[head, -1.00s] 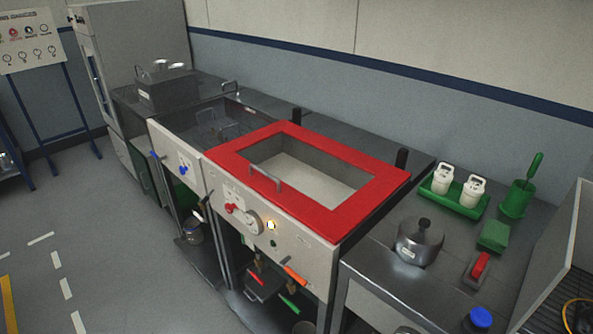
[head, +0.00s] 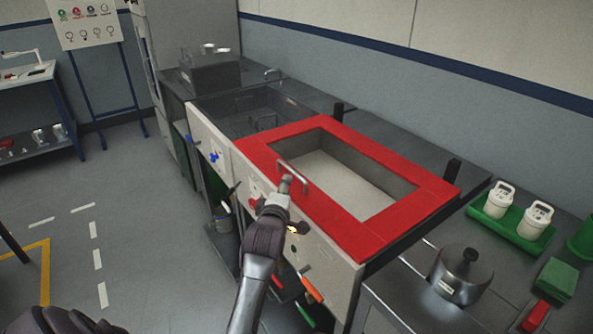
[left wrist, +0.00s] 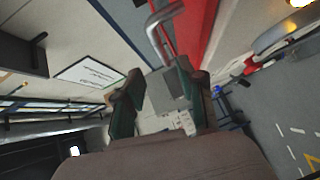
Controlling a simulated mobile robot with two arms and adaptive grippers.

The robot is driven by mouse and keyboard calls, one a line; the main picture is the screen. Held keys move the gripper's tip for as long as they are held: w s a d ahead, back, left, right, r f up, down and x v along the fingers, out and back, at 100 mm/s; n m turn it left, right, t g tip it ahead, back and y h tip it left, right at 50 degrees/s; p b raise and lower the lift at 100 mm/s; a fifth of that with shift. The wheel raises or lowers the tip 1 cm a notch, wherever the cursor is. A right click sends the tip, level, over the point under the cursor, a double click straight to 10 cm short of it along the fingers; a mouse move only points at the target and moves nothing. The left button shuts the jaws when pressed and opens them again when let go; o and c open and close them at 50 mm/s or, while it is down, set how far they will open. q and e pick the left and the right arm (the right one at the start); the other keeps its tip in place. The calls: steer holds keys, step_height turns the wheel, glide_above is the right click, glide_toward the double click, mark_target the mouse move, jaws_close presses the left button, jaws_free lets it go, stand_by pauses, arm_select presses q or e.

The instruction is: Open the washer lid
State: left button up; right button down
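The washer lid (head: 330,215) is a red frame around a clear window, lying flat on the washer (head: 325,260). A pale basin shows through the window. A metal bar handle (head: 293,176) stands on the lid's front edge; it also shows at the top of the left wrist view (left wrist: 160,35). My left gripper (head: 287,184) is at the handle in the head view. In the left wrist view its two fingers (left wrist: 160,80) are apart with nothing held between them, and the handle lies just beyond the tips. Contact cannot be told. My right gripper is not in view.
A second basin with a clear cover (head: 250,118) adjoins on the left. Black posts (head: 453,171) stand behind the lid. A lidded steel pot (head: 463,275) and a green tray (head: 510,232) with white bottles stand on the right. The floor at left is free.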

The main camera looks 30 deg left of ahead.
mark_target(292, 173)
arm_select(q)
steer(key=x, duration=1)
steer(key=shift+w+f+p, duration=0.15)
steer(key=shift+p, duration=0.15)
jaws_close()
